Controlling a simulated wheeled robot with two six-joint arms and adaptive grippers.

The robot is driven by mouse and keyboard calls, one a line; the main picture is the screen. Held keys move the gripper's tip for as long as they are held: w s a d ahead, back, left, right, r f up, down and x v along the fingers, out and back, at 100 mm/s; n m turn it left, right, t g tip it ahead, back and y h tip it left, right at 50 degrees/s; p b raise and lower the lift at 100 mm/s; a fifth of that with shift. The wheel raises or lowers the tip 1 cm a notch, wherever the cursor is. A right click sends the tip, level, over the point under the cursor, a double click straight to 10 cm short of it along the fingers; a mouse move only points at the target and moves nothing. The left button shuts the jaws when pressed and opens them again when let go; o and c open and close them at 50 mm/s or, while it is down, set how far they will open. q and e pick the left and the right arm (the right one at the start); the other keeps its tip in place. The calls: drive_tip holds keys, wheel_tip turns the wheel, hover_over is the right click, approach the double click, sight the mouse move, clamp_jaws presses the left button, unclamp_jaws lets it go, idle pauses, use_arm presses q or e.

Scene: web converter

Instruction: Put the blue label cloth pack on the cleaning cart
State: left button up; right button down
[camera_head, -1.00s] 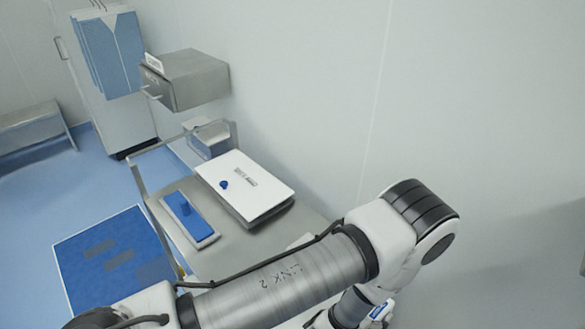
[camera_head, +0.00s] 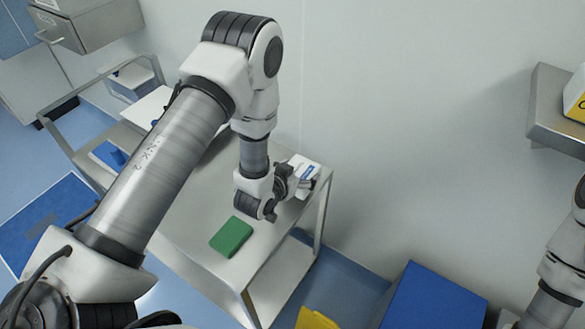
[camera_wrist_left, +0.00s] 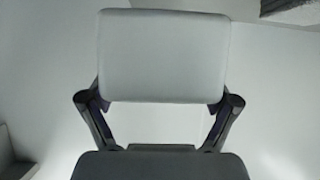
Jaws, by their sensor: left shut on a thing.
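My left gripper (camera_head: 290,184) is shut on a white pack with a blue label (camera_head: 306,171), near the far right corner of the steel cart (camera_head: 190,225). The arm and gripper hide part of the pack. I cannot tell whether the pack touches the cart top. In the left wrist view, the pale face of the pack (camera_wrist_left: 163,55) sits between the fingers of the left gripper (camera_wrist_left: 160,106). Its label does not show there. My right arm shows at the right edge, but its gripper is out of view.
A green pack (camera_head: 231,237) lies on the cart near its front edge. A blue pad (camera_head: 108,155) and a white item (camera_head: 147,108) sit toward the cart's handle end. A blue box (camera_head: 435,300) and a yellow item (camera_head: 315,318) are below right. A steel wall shelf (camera_head: 552,105) is at right.

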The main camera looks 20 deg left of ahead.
sight(292, 164)
use_arm(q)
drive_tip(key=shift+w+a+r, duration=0.2)
drive_tip(key=shift+w+a, duration=0.3)
drive_tip(key=shift+a, duration=0.2)
drive_tip(key=shift+w+a+f, duration=0.1)
drive_tip(key=shift+w+a, duration=0.1)
drive_tip(key=shift+w, duration=0.1)
drive_tip(key=shift+w+a+f+p, duration=0.1)
drive_tip(key=shift+w+a+p, duration=0.3)
drive_tip(key=shift+w+p, duration=0.05)
drive_tip(key=f, duration=0.2)
drive_tip(key=f+p, duration=0.1)
drive_tip(key=f, duration=0.1)
drive_tip(key=shift+w+a, duration=0.1)
drive_tip(key=shift+a, duration=0.1)
drive_tip(key=shift+d+r, duration=0.1)
drive_tip(key=shift+f, duration=0.25)
drive_tip(key=o, duration=1.3)
drive_tip(key=shift+c, duration=0.2)
